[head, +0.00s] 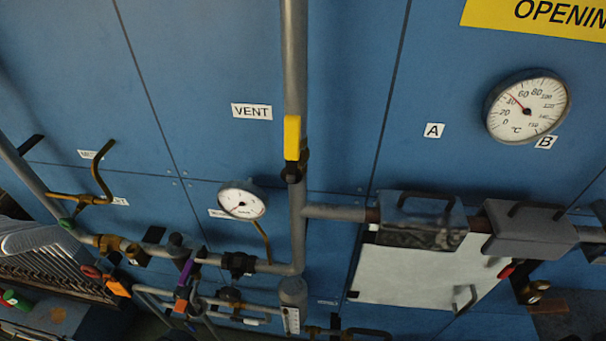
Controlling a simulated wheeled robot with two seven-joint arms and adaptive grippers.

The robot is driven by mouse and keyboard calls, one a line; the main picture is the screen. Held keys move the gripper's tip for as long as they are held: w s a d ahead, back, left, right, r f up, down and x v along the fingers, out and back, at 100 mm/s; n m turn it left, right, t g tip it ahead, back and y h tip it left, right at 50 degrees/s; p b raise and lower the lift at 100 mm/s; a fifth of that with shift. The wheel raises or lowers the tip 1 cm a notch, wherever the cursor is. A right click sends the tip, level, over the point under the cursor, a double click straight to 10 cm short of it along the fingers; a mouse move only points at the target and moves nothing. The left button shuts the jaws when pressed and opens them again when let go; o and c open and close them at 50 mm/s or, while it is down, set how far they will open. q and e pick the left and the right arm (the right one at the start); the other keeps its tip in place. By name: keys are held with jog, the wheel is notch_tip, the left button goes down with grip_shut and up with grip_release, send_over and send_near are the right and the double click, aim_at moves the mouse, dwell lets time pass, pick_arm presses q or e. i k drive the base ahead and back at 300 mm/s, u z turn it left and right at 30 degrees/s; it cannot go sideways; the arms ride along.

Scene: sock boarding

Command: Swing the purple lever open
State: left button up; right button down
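The purple lever (186,272) is in the lower left of the head view. It is a short narrow handle, tilted with its upper end leaning right, among the low pipes in front of the blue panels. An orange part (181,305) shows just below it. The purple lever's pivot is too small and crowded to make out. I see neither my left nor my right gripper in this view, and nothing is seen touching the purple lever.
A vertical grey pipe (295,80) with a yellow lever (292,138) stands right of the purple lever. A white gauge (242,201) is above it. Another orange handle (117,288) is at left. Grey boxes (424,220) sit on the pipe at right.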

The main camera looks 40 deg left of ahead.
aim_at(196, 246)
jog(key=z, duration=0.05)
jog(key=k, duration=0.5)
jog(key=u, duration=0.9)
jog(key=i, duration=0.4)
jog(key=u, duration=1.15)
